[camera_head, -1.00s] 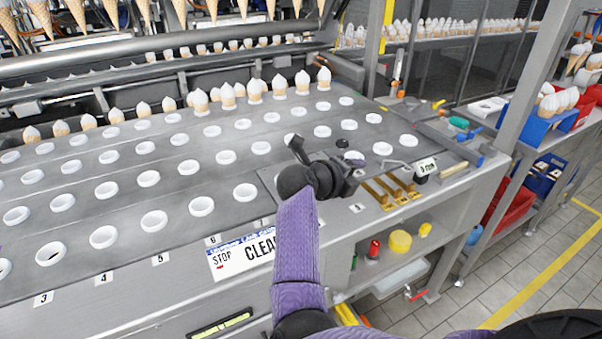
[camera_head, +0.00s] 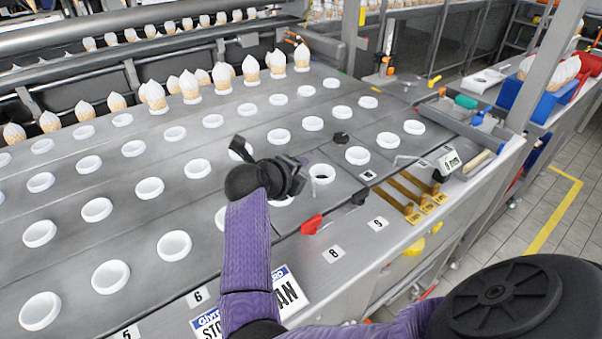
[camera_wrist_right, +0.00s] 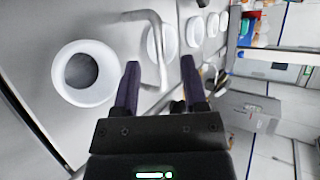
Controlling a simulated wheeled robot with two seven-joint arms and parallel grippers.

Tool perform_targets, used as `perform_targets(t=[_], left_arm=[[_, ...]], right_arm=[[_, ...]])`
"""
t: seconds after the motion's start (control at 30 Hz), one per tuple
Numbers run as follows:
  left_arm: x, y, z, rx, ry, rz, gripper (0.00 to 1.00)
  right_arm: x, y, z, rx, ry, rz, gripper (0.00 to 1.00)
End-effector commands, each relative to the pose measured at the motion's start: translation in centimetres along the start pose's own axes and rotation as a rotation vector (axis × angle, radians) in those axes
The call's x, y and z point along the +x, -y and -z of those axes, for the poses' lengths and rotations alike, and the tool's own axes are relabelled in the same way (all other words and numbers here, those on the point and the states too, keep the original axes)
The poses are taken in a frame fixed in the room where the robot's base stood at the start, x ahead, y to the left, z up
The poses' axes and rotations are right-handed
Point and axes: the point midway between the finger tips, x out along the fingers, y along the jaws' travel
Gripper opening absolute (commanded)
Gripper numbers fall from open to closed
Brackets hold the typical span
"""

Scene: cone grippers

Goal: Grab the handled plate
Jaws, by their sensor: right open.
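The handled plate (camera_head: 342,190) is a flat grey metal panel with white rings set in it. A bent metal handle (camera_head: 408,159) stands at its right end. My right gripper (camera_head: 293,175) is over the plate's left part, beside a white ring with a dark hole (camera_head: 322,173). In the right wrist view a bent handle bar (camera_wrist_right: 157,50) shows between the two open fingers of the gripper (camera_wrist_right: 160,65). I cannot tell whether they touch it. My right forearm and gripper hide part of the plate. My left gripper is out of view.
Rows of white rings (camera_head: 174,245) cover the metal table. Cones (camera_head: 277,62) stand along the back.

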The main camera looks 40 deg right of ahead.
Motion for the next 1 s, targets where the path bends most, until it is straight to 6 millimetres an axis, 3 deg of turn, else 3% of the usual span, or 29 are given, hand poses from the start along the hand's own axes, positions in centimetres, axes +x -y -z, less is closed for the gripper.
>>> perform_targets(t=[0.3, 0.57, 1.0], left_arm=[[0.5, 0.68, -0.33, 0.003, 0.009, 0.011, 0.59], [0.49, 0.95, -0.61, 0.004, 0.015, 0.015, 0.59], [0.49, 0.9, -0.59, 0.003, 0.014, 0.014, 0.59]], right_arm=[[0.51, -0.2, 0.45, -0.001, 0.002, 0.0, 0.56], [0.5, -0.21, 0.44, -0.001, 0.002, 0.0, 0.01], [0.51, -0.24, 0.45, -0.001, 0.001, -0.001, 0.0]])
